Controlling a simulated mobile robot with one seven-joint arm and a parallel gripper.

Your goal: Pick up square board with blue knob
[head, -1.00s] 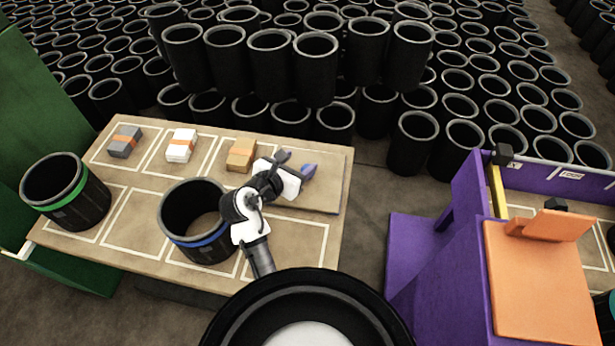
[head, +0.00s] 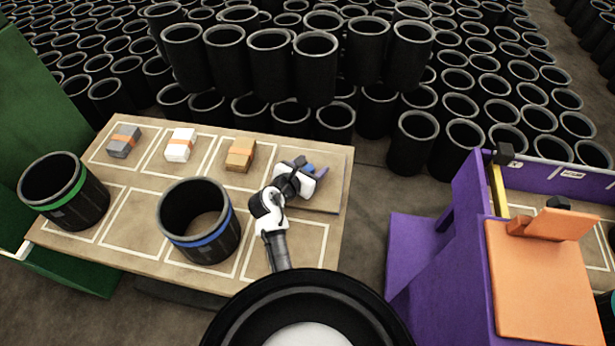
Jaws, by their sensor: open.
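The square board (head: 332,186) lies at the right end of the tan table, about the same colour as the tabletop. Its blue knob (head: 309,168) stands up near the middle, partly hidden by my gripper. My gripper (head: 308,170), open, is over the board right at the knob, reaching in from the front. I cannot tell whether the fingers touch the knob or stand on both sides of it.
A blue-banded black sleeve (head: 201,250) stands left of my arm, and a green-banded one (head: 68,218) stands farther left. Grey, white and tan blocks (head: 238,157) sit along the table's back. A purple stand (head: 430,255) is at the right, past a floor gap.

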